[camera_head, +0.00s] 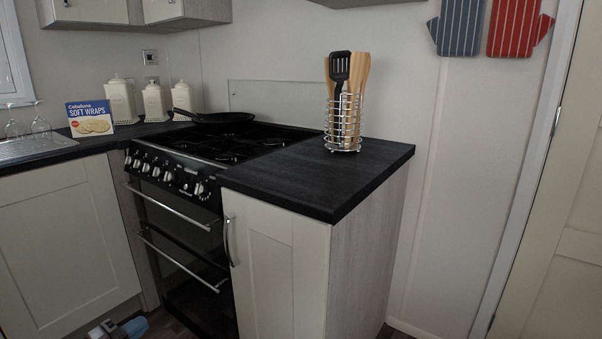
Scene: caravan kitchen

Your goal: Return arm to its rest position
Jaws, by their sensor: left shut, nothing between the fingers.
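My left gripper (136,326) shows only in part at the bottom edge of the head view, left of centre. It is low, in front of the cream cabinet and the cooker, near floor level in the picture. Its fingers are shut and hold nothing. Most of my left arm is cut off by the frame's lower edge. My right gripper is not in view.
A black cooker (172,183) with a dark pan (213,116) on its hob stands between worktops. A wire utensil holder (343,125) stands on the right worktop (300,178). A soft wraps box (90,118) and cream canisters (120,100) stand at the left.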

